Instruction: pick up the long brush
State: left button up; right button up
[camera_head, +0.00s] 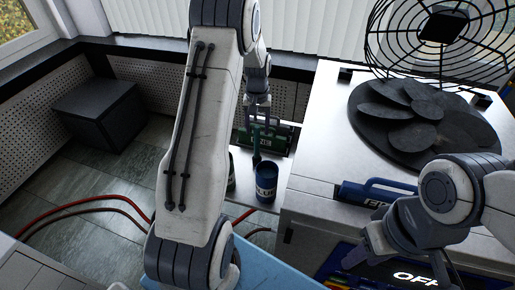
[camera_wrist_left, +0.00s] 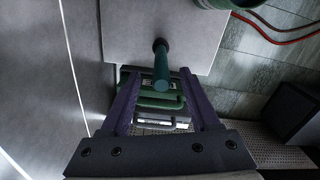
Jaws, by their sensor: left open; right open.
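A dark green stick, which looks like the long brush (camera_head: 257,148), stands roughly upright just behind the blue cup (camera_head: 266,185). Its bristles and lower end cannot be made out. In the left wrist view the brush (camera_wrist_left: 161,66) lies between the fingers of my left gripper (camera_wrist_left: 159,80), with gaps at both sides. My left gripper (camera_head: 258,112) also shows in the head view, open and pointing down at the top of the brush. My right gripper (camera_head: 372,242) is open and empty at the right, over the front of the white cabinet.
A green labelled box (camera_head: 270,138) is behind the brush. A green cup (camera_head: 231,172) is partly hidden by my left arm. A white cabinet (camera_head: 322,150) carries a blue-handled object (camera_head: 372,193) and a dark fan (camera_head: 410,115). Red hoses (camera_head: 85,205) lie on the floor.

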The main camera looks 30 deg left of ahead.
aim_at(257, 142)
pick_arm(q)
notch_tip(257, 142, down, 7)
jog(key=p, duration=0.2)
jog(key=shift+r+p, duration=0.1)
jog(key=shift+p, duration=0.2)
jog(key=shift+a+f, duration=0.1)
jog(key=shift+f, duration=0.25)
grip_shut()
